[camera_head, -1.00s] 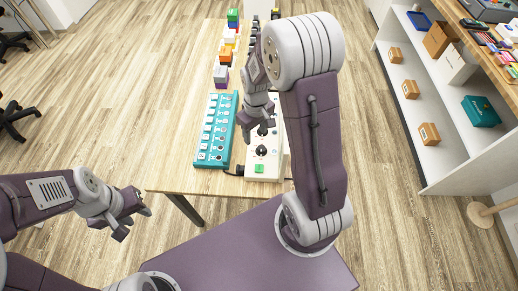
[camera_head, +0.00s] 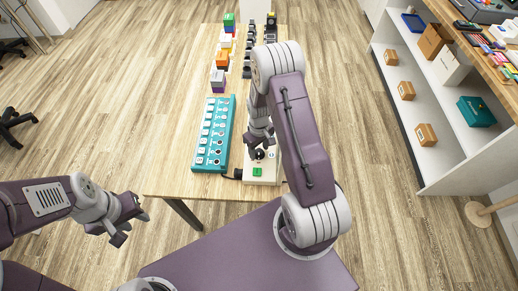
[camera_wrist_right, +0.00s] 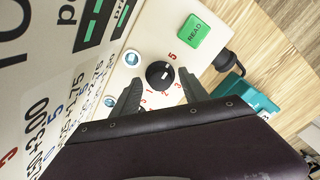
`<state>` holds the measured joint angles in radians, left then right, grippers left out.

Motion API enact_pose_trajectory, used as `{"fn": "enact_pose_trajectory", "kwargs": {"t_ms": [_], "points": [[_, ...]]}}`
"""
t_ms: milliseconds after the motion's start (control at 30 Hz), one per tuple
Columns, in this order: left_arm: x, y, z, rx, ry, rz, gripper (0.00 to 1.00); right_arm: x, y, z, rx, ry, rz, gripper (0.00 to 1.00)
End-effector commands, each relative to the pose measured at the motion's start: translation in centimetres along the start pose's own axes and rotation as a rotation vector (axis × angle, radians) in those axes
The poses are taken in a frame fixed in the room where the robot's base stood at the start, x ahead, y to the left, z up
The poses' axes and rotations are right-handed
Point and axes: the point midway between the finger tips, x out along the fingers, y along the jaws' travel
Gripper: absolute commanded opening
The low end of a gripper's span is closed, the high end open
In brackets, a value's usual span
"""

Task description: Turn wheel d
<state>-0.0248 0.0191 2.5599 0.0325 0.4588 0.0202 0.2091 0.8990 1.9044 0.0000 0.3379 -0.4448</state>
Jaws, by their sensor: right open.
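A white panel box (camera_head: 268,178) stands at the table's near end, with a black round knob (camera_head: 259,155) and a green button (camera_head: 257,171). In the right wrist view the knob (camera_wrist_right: 159,75) has a white pointer mark and red numerals around it. No letter d is readable, so I cannot tell whether it is wheel d. My right gripper (camera_wrist_right: 162,79) is open, with one finger on each side of the knob and gaps showing; it also shows above the box in the head view (camera_head: 261,139). My left gripper (camera_head: 130,228) is open and empty, left of the table's near edge.
A teal block (camera_head: 213,135) with a row of round holes or knobs lies left of the box. Stacked coloured blocks (camera_head: 222,60) stand farther back. A shelf unit (camera_head: 440,165) with boxes is at the right. The table's left side (camera_head: 180,110) is bare.

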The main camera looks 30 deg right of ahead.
Motion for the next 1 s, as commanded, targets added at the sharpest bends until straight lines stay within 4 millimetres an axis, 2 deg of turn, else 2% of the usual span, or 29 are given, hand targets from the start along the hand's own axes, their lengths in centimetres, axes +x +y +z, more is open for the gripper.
{"fn": "enact_pose_trajectory", "kwargs": {"t_ms": [200,267,400,733,1000], "points": [[0.00,0.00,0.00,0.000,0.000,0.000,0.36,0.10,0.00,0.00,0.000,0.000,0.000,0.52],[0.00,0.00,0.00,0.000,0.000,0.000,0.36,0.09,0.00,0.00,0.000,0.000,0.000,0.38],[0.00,0.00,0.00,0.000,0.000,0.000,0.36,0.07,0.00,0.00,0.000,0.000,0.000,0.00],[-0.04,0.00,0.00,0.000,0.000,0.000,0.36,0.04,0.00,-0.01,0.038,0.000,0.000,0.00],[-0.17,0.00,-0.02,0.000,0.000,0.000,0.36,0.02,0.01,-0.01,0.211,0.000,0.000,0.00]]}}
